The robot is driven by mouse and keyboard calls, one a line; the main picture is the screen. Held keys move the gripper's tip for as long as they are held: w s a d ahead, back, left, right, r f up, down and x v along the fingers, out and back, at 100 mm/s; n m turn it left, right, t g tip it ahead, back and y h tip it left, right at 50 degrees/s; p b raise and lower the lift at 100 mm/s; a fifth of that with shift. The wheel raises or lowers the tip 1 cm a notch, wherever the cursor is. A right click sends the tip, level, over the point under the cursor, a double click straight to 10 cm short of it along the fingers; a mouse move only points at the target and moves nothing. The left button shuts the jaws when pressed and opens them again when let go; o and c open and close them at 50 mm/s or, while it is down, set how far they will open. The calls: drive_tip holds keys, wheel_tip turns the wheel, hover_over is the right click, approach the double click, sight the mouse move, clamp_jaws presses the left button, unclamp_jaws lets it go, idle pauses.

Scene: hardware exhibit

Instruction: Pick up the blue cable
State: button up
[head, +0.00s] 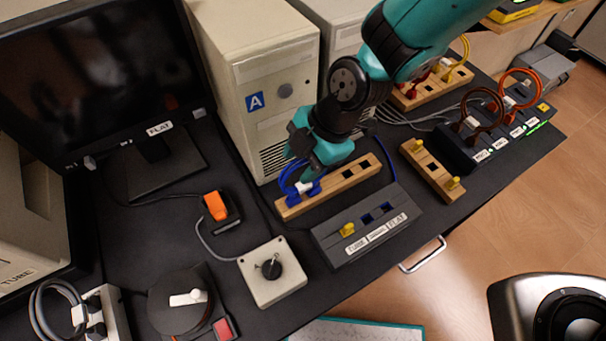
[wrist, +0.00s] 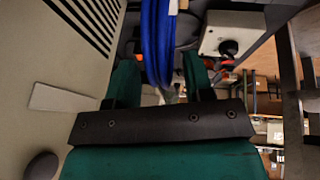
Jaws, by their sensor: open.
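The blue cable (head: 287,182) is looped at the left end of a wooden block (head: 348,178) with dark slots; a white piece shows beside the loop. A thin blue strand also shows at the block's right end. My gripper (head: 305,172) points down at the loop, partly covering it. In the wrist view, the blue cable (wrist: 158,45) runs as a thick bundle between the two teal fingers of my gripper (wrist: 160,72). The fingers are apart, with gaps beside the bundle. Whether either finger touches it, I cannot tell.
A beige computer tower (head: 262,60) stands close behind my gripper. A grey socket panel (head: 365,228) with a yellow plug lies in front of the block. A white box with a black knob (head: 270,272) and an orange switch (head: 216,206) lie to the left.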

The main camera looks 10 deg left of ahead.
clamp_jaws()
idle(0.3)
